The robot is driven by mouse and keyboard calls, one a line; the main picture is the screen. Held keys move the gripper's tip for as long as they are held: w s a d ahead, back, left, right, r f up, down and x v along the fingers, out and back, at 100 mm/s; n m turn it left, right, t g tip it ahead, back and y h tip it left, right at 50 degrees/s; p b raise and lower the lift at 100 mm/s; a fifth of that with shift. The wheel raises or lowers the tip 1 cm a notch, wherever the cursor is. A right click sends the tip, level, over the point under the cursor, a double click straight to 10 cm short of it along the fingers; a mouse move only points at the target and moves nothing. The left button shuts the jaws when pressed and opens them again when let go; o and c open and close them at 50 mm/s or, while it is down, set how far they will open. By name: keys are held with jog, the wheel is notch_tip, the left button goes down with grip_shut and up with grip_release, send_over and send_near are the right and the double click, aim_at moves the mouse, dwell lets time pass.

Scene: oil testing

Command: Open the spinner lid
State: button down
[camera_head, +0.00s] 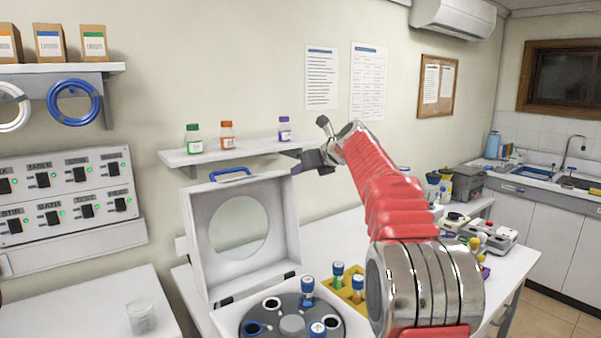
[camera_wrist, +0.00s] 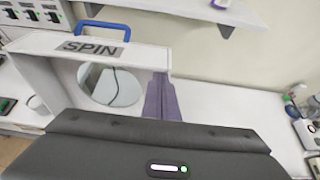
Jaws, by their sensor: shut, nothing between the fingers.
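The spinner lid (camera_head: 202,235) is white and box-shaped with a round window. It stands raised, roughly upright, at the back of the spinner, its blue handle (camera_head: 232,174) on top. The spinner body (camera_head: 222,318) is exposed below, with a grey rotor (camera_head: 292,324) holding tubes. In the wrist view the lid's SPIN label (camera_wrist: 92,49) and blue handle (camera_wrist: 105,29) show at upper left. My gripper (camera_head: 308,160) is above and right of the lid in the head view. Its fingers (camera_wrist: 162,95) are together and empty, overlapping the lid's right end in the wrist view; contact is unclear.
A wall shelf (camera_head: 235,152) with several small bottles is behind my gripper. A yellow rack (camera_head: 349,294) with tubes stands right of the rotor. A glass beaker (camera_head: 140,317) is on the left table. The table (camera_head: 325,236) has clear room behind the rack.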

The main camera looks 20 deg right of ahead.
jog(key=shift+s, duration=0.1)
dwell(0.3)
jog(key=w+r+v, duration=0.1)
jog(key=r+v, duration=0.1)
jog(key=v, duration=1)
jog(key=shift+r, duration=0.55)
jog(key=shift+a, duration=0.15)
